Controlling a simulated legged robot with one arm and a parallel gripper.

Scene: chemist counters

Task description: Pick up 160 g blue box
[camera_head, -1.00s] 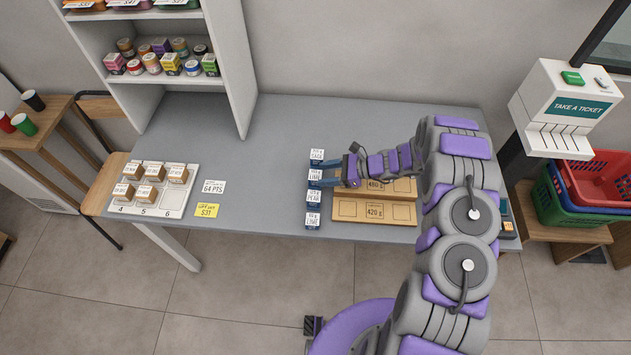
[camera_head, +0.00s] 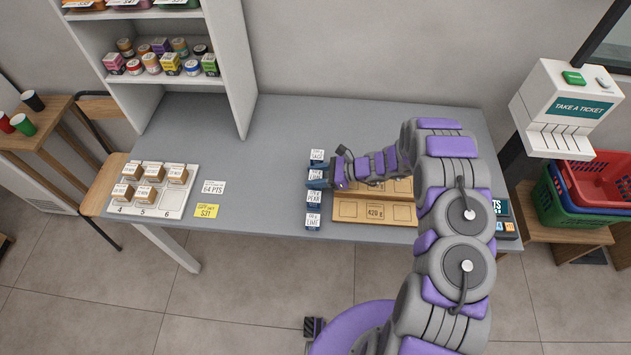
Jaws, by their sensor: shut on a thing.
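Several small dark blue boxes with white labels stand in a row on the grey counter, left of the wooden trays. The back one (camera_head: 317,156) stands just behind my gripper. My gripper (camera_head: 316,179) comes in from the right and is shut on the second box from the back (camera_head: 315,174), whose label shows between the fingers. The third box (camera_head: 313,198), labelled PEAR, and the front box (camera_head: 312,221), labelled LIME, stand nearer the front edge. The weight on the held box is too small to read. I cannot tell whether it is off the counter.
A wooden tray marked 420 g (camera_head: 374,211) lies right of the row, with another behind it partly under my arm. A white numbered tray with brown boxes (camera_head: 172,208) and a yellow card (camera_head: 206,210) lie left. A white shelf (camera_head: 243,90) stands behind.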

